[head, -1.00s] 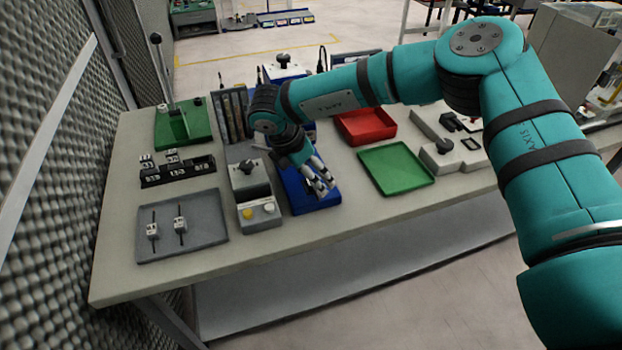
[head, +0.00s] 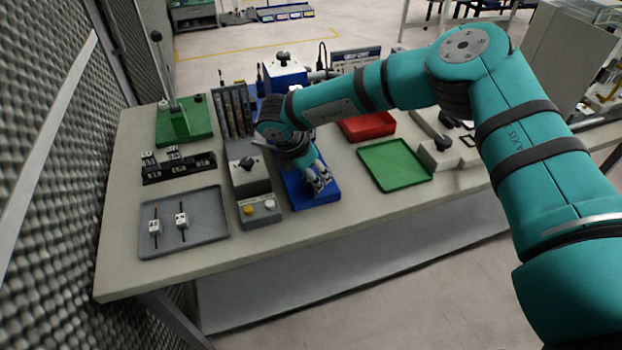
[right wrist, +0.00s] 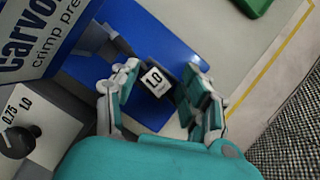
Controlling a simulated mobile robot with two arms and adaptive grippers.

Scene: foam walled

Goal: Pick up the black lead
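Two thin dark leads with white tags, one (head: 154,228) on the left and one (head: 182,221) on the right, lie in a grey tray (head: 212,238) at the front left of the bench. I cannot tell from their colour which is the black lead. My right gripper (head: 318,182) is over the blue press base (head: 300,200), away from the tray. In the right wrist view its fingers (right wrist: 160,100) are apart, with a dark block with a white face marked 1.0 (right wrist: 155,82) between them. I see no grip on it. My left gripper is out of view.
A grey control box (head: 259,211) with buttons stands between tray and press base. A black block holder (head: 178,168), a green lever press (head: 184,125) and a slotted rack (head: 234,110) stand behind. A green tray (head: 395,165) and a red tray (head: 367,127) are to the right.

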